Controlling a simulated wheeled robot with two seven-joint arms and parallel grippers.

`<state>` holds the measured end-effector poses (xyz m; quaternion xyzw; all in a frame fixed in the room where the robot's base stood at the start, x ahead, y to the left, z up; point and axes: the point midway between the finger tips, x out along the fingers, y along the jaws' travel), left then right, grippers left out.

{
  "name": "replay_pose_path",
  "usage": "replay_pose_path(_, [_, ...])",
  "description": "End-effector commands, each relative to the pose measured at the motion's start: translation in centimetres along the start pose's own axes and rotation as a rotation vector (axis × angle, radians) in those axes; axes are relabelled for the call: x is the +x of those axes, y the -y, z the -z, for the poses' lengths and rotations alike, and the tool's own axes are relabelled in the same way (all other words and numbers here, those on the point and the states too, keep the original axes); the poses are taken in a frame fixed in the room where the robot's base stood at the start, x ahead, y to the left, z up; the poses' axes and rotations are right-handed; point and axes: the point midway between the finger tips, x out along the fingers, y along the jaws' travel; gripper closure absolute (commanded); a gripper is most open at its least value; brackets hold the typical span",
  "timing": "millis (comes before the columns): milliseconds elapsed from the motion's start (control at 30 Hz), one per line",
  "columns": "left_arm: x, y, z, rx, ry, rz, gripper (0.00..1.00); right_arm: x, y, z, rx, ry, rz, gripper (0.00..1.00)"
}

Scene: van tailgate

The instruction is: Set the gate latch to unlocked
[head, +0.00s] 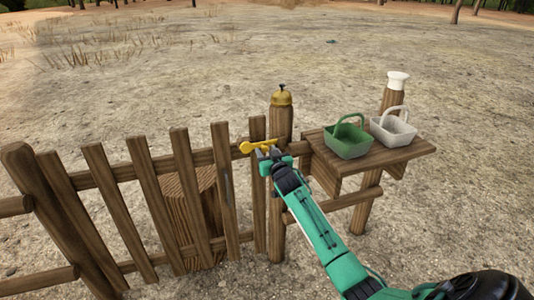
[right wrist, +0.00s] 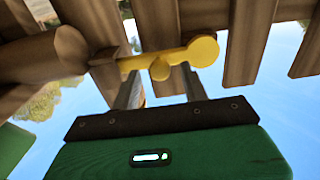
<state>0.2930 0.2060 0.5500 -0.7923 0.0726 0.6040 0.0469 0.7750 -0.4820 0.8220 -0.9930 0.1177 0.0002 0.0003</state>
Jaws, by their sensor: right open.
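The yellow gate latch (head: 258,145) lies roughly level across the wooden gate's (head: 187,165) right end and the gate post (head: 281,128). In the head view its round end points left, over the gate. My right gripper (head: 268,154) is at the latch, on the near side, its arm coming in from the lower right. The gripper's fingers (right wrist: 160,85) are open, one on either side of the knob. I cannot tell whether they touch it. My left gripper is not in view.
A brass bell-like cap (head: 282,97) tops the gate post. To the right, a wooden shelf (head: 415,150) holds a green basket (head: 348,143) and a white basket (head: 393,131). A white-capped post (head: 397,80) stands behind. A stump (head: 190,205) stands behind the gate.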

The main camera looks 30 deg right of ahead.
Motion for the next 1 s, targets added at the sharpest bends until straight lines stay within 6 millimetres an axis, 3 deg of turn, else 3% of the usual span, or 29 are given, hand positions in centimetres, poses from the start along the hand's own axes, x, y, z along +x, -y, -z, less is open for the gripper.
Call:
replay_pose_path(333, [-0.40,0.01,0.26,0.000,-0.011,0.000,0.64,0.23,0.01,0.00,0.000,0.000,0.000,0.57])
replay_pose_path(567, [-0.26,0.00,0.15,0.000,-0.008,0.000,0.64,0.22,0.01,-0.01,0.000,0.000,0.000,1.00])
replay_pose_path(1000, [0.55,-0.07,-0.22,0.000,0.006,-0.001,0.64,0.22,0.06,0.58,-0.065,0.000,0.001,1.00])
